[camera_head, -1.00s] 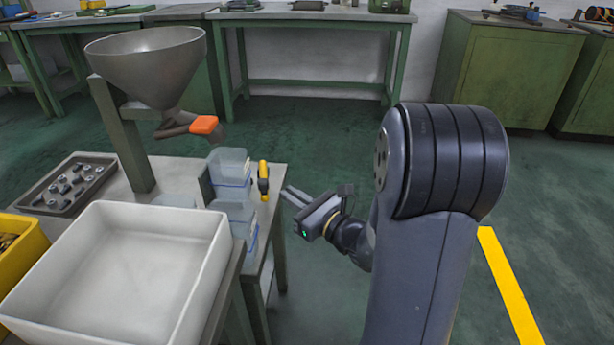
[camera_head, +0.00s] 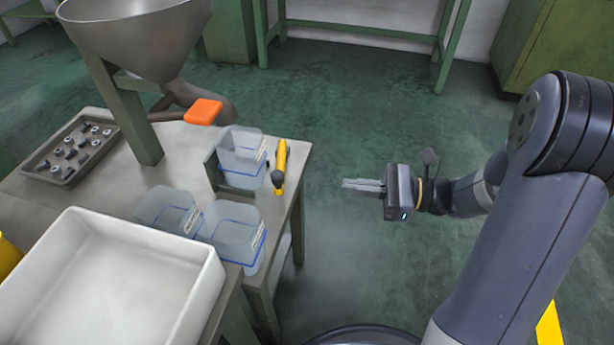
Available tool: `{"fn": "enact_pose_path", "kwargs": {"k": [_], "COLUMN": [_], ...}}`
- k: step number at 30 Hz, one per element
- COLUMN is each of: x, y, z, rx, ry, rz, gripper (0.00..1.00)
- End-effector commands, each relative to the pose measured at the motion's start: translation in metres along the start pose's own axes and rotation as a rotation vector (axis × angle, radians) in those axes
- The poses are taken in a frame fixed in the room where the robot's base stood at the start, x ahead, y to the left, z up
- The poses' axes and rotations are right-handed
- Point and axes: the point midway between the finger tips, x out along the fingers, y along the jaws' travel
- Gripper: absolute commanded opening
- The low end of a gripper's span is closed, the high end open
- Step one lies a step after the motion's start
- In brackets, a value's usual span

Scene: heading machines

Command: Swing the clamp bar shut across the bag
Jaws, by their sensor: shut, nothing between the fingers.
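The clamp bar (camera_head: 280,166) is the yellow piece with a dark end near the right edge of the bench. It stands away from the bag, pointing toward the back. The clear bag (camera_head: 242,152) with a blue line is beside it on the left, against a dark upright plate (camera_head: 212,172). The bar does not cross the bag's front. My gripper (camera_head: 345,184) is to the right of the bar, beyond the bench edge, apart from it. Its fingers are together and empty, pointing left.
Two more clear bags or bins (camera_head: 170,211) (camera_head: 233,230) stand in front. A white tub (camera_head: 110,285) fills the bench's near left. A steel funnel (camera_head: 140,40) with an orange handle (camera_head: 203,111) hangs behind. A tray of bolts (camera_head: 72,150) lies left. The floor around my gripper is clear.

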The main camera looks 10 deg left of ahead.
Motion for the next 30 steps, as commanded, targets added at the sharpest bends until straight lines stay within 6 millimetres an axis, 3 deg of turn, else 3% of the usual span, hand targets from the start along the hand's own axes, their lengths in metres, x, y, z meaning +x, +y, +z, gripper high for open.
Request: {"fn": "enact_pose_path", "kwargs": {"k": [15, 21, 30], "x": [0.09, 0.108, 0.112], "y": [0.0, -0.001, -0.001], "z": [-0.003, -0.001, 0.0], "rx": [-0.003, -0.002, -0.001], "ry": [0.0, 0.0, 0.0], "rz": [0.001, -0.001, -0.004], "gripper": [0.0, 0.0, 0.0]}}
